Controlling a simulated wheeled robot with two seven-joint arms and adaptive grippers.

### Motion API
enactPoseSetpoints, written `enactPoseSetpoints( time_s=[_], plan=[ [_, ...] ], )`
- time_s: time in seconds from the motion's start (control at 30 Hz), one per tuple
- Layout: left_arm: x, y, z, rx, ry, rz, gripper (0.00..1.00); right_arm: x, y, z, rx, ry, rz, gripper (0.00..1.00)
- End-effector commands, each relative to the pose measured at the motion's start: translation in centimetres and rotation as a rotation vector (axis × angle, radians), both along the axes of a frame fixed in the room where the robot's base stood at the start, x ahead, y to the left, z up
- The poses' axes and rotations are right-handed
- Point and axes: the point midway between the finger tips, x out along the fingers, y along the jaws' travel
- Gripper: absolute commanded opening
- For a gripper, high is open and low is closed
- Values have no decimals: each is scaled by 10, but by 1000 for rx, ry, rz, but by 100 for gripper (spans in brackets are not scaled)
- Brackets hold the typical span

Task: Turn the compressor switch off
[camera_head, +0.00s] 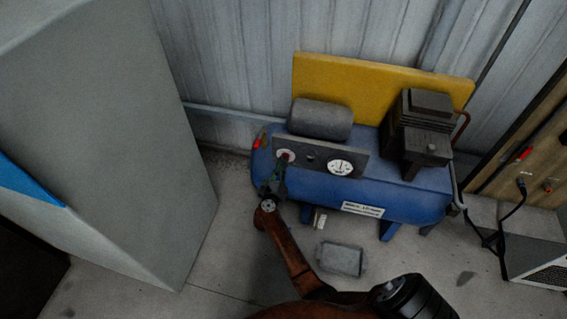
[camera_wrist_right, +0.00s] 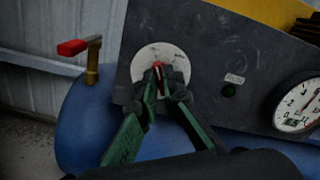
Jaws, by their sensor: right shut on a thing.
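The blue compressor (camera_head: 300,190) stands against the metal wall, with a dark control panel (camera_head: 315,157) on its front. The compressor switch is a red lever on a round white plate (camera_wrist_right: 172,52) at the panel's left; the red lever (camera_wrist_right: 158,68) shows between my fingertips in the right wrist view. My right gripper (camera_head: 279,173) reaches the switch from below, and its green fingers (camera_wrist_right: 161,88) are shut on the red lever. The fingers hide much of the lever and the plate's lower part. My left gripper is not in view.
A red-handled brass valve (camera_wrist_right: 88,55) sticks up left of the panel. A gauge (camera_wrist_right: 299,104) and a small dark green button (camera_wrist_right: 229,90) are to the right. A grey cabinet (camera_head: 110,130) stands at the left. A grey tray-like box (camera_head: 342,259) lies on the floor.

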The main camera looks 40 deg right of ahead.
Motion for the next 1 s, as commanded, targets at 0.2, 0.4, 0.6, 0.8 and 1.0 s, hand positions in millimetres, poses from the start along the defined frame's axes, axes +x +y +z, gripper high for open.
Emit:
enactPoseSetpoints(
  time_s=[0.2, 0.4, 0.6, 0.8, 1.0],
  plan=[
    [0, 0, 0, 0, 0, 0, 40, 0, 2, -2, -2, 7, 3, 0],
    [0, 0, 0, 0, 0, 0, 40, 0, 2, -2, -2, 7, 3, 0],
    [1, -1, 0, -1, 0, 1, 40, 0, 2, -1, -3, 6, 3, 21],
    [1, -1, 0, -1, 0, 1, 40, 0, 1, -1, -3, 5, 2, 25],
    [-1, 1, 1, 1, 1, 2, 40, 0, 1, 4, -2, 3, 1, 25]
  ],
)
